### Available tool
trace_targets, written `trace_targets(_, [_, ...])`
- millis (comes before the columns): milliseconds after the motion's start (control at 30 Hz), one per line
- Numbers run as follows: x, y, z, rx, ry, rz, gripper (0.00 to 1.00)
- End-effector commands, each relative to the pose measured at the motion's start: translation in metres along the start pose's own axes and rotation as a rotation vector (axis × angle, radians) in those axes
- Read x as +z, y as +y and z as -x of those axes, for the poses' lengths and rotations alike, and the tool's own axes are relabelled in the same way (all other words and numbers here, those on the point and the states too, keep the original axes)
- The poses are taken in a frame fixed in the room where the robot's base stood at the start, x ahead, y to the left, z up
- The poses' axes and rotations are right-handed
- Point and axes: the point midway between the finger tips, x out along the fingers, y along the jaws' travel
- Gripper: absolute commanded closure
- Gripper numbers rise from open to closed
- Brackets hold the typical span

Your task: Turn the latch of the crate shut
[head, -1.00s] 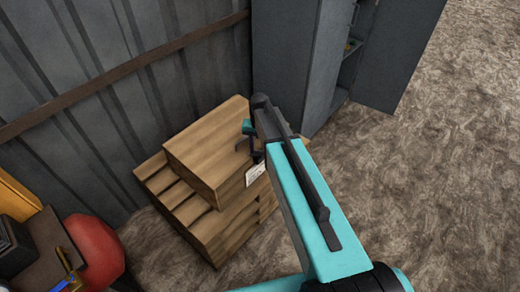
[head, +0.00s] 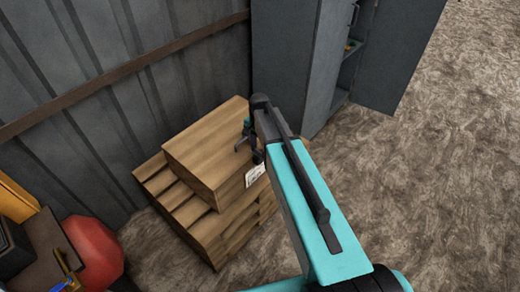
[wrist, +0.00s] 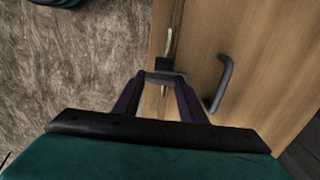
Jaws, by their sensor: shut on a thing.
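The wooden crate (head: 205,150) sits on a stepped wooden stack in the head view; its plank face fills the right of the wrist view (wrist: 275,60). The latch (wrist: 170,38) shows in the wrist view as a narrow pale metal strip with a dark block at its lower end, near the crate's edge. My gripper (wrist: 165,78) is shut at that dark block, its fingertips around the latch's lower end. The fingers hide part of the latch. In the head view my gripper (head: 246,146) is at the crate's right side, partly behind my arm.
A dark bar handle (wrist: 220,85) stands out from the crate right of my fingers. A grey cabinet (head: 290,60) with an open door is behind. A red rounded object (head: 95,250) is at lower left. Bare ground (head: 430,170) lies to the right.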

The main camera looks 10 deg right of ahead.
Motion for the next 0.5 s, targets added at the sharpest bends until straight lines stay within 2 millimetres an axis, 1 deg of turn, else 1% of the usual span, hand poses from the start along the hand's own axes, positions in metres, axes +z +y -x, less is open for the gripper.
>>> trace_targets(33, [-0.0008,-0.0032,0.0018,-0.008,0.003,-0.002,0.85])
trace_targets(267, [-0.0005,-0.0036,0.0018,-0.009,0.003,-0.001,0.85])
trace_targets(300, [-0.0004,-0.0036,0.0018,-0.009,0.002,-0.001,0.58])
trace_targets(400, [-0.0002,-0.003,0.0014,-0.008,0.002,-0.001,0.44])
trace_targets(500, [0.0,-0.0023,0.0011,-0.006,0.001,0.0,0.44])
